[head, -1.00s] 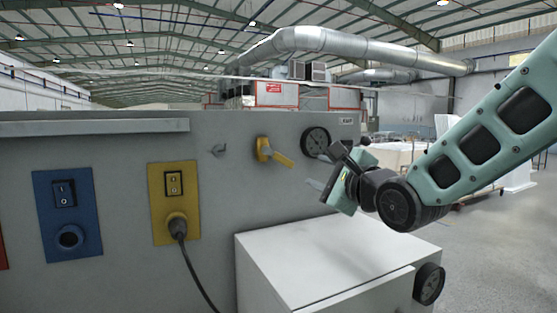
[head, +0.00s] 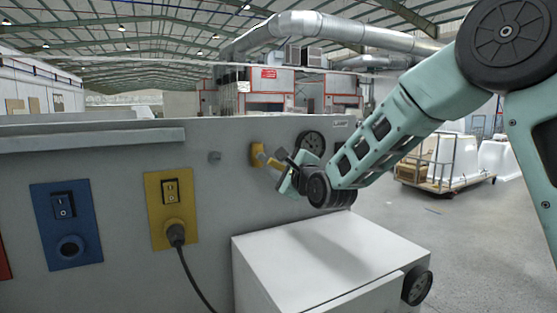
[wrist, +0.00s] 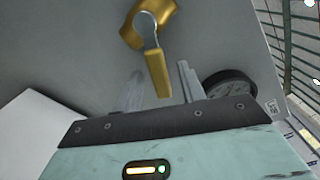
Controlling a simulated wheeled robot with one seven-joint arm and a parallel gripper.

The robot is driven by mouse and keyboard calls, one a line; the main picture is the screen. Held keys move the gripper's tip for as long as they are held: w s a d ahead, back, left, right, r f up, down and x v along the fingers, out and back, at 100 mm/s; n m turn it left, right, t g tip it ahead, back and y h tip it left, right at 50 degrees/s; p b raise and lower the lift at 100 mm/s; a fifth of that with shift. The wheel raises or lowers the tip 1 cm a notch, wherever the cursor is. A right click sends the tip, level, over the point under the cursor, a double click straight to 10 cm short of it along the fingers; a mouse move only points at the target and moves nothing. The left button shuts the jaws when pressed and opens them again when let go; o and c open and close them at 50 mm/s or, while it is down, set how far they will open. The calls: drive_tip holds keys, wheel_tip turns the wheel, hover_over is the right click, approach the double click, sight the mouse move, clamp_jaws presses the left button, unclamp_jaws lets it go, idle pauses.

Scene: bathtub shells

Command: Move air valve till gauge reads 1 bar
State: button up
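The yellow air valve (head: 257,155) is on the grey panel, its lever slanting down to the right. In the wrist view the valve (wrist: 150,22) is at the top, and its yellow lever (wrist: 158,74) points down between my two fingers. My gripper (head: 279,166) is at the lever's end, partly hiding it. In the wrist view my gripper (wrist: 161,80) is open, with gaps on both sides of the lever. The round black gauge (head: 311,141) is right of the valve, partly behind my gripper. It also shows in the wrist view (wrist: 231,88); its reading is too small to tell.
A white box (head: 315,255) juts out below the valve. A blue switch plate (head: 66,222) and a yellow switch plate (head: 172,208) with a plugged-in black cable are on the left. The floor (head: 470,250) at the right is clear, with a loaded cart (head: 445,168) beyond.

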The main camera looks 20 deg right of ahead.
drive_tip(key=shift+w+a, duration=0.2)
drive_tip(key=shift+w, duration=0.55)
drive_tip(key=shift+c, duration=0.3)
clamp_jaws()
drive_tip(key=shift+d+r+n+b, duration=0.1)
drive_tip(key=shift+d+n+b, duration=0.05)
drive_tip(key=shift+n+b, duration=0.8)
drive_tip(key=shift+d+r+n+b, duration=0.1)
drive_tip(key=shift+r+n+b, duration=0.45)
drive_tip(key=shift+b, duration=0.15)
drive_tip(key=shift+o, duration=0.3)
unclamp_jaws()
